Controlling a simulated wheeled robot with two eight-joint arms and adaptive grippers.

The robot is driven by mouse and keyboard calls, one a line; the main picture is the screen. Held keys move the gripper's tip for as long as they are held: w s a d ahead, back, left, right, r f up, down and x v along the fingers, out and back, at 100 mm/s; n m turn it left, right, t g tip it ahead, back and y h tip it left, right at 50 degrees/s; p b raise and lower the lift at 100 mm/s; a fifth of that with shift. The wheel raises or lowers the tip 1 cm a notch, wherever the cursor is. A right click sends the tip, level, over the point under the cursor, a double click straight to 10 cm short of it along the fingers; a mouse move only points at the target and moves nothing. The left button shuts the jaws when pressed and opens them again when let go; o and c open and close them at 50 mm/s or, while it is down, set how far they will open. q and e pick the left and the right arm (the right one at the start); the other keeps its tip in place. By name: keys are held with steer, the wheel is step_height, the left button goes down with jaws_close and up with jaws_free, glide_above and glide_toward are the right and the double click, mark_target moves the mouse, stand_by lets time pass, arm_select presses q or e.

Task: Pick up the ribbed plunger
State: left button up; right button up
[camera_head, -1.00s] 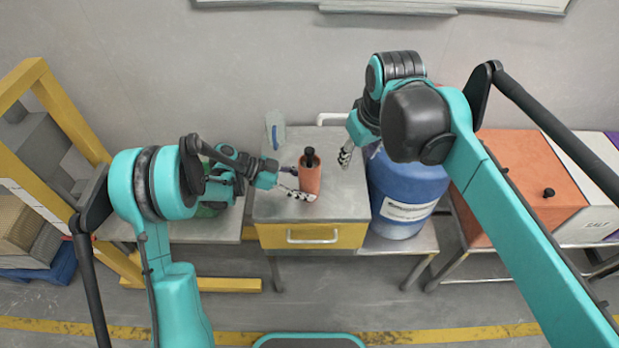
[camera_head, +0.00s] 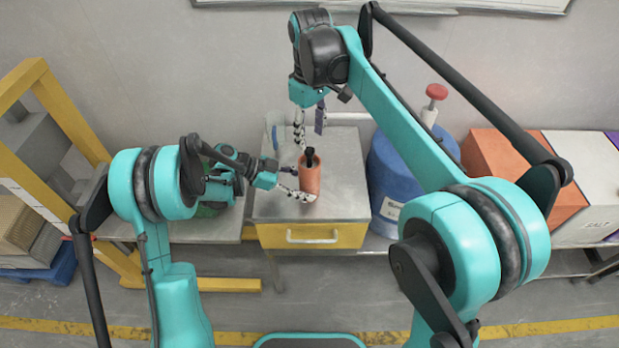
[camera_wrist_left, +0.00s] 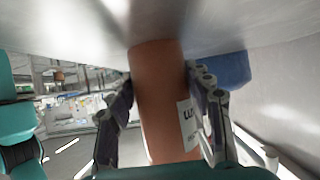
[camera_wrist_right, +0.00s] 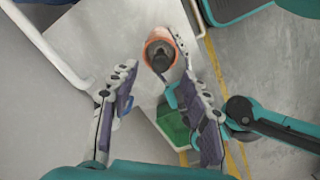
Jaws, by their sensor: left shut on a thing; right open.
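The orange cylinder (camera_head: 310,182) stands upright on the grey cabinet top. A black plunger-like piece (camera_head: 309,157) sticks up from its open top; ribs are too small to make out. In the right wrist view the same black piece (camera_wrist_right: 161,60) sits inside the orange rim. My left gripper (camera_head: 300,184) is shut around the side of the cylinder; the left wrist view shows its fingers on both sides of the cylinder (camera_wrist_left: 165,95), which has a white label. My right gripper (camera_head: 309,138) is open and empty, pointing down, above and just behind the black piece.
The cabinet (camera_head: 345,200) has a yellow drawer and free room right of the cylinder. A blue barrel (camera_head: 395,185) stands to the right, with a red-topped white piece (camera_head: 436,92) near it. Orange and white boxes (camera_head: 580,175) stand farther right. A yellow frame (camera_head: 75,115) is at left.

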mark_target(310, 150)
step_height(310, 150, down, 7)
steer(key=shift+s+r, duration=0.1)
steer(key=shift+r, duration=0.05)
jaws_close()
